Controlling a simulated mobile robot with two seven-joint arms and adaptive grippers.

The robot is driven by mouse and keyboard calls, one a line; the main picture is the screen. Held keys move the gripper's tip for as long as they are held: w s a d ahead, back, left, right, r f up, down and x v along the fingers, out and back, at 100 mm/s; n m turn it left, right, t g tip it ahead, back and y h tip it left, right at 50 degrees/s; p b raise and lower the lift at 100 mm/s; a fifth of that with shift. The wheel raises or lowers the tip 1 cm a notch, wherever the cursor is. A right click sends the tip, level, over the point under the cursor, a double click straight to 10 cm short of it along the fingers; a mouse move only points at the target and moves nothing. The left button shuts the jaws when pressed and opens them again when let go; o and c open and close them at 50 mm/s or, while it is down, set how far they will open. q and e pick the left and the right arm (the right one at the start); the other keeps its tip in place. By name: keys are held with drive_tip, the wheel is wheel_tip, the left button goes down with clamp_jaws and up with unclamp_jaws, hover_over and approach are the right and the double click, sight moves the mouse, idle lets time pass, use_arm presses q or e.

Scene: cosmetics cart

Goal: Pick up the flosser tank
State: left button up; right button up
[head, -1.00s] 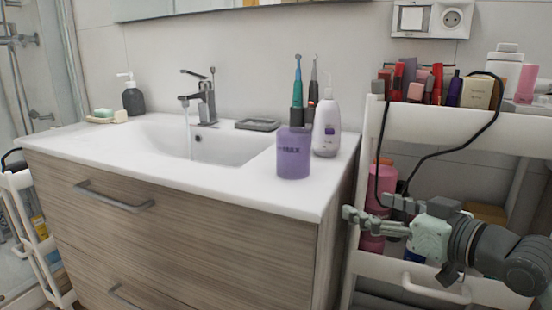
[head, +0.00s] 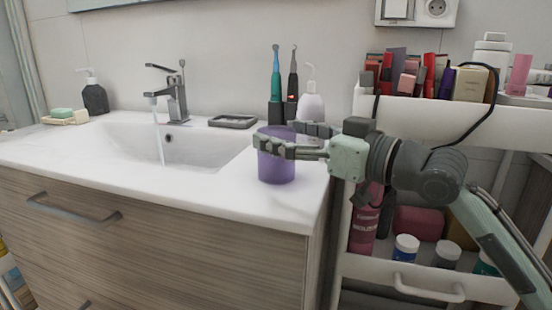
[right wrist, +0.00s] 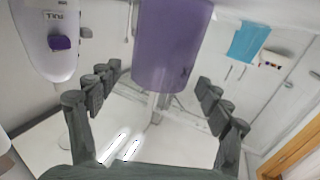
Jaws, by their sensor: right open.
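The purple tank (head: 277,170), which I take as the flosser tank, stands upright on the right end of the white sink counter. My right gripper (head: 285,137) is at its upper part, one finger across its near side and the other behind it. The jaws are open. In the right wrist view the purple tank (right wrist: 170,50) lies between the two spread fingers, with a gap to each side. A white flosser body with a purple button (right wrist: 60,40) is left of it there. My left gripper is out of view.
Two electric toothbrushes (head: 276,85) and a white bottle (head: 312,102) stand close behind the tank. A grey soap dish (head: 233,121) and the running faucet (head: 175,95) are left. A white cart (head: 420,115) with cosmetics stands at the right, under my arm.

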drive_tip(key=shift+x, duration=1.05)
drive_tip(key=c, duration=1.6)
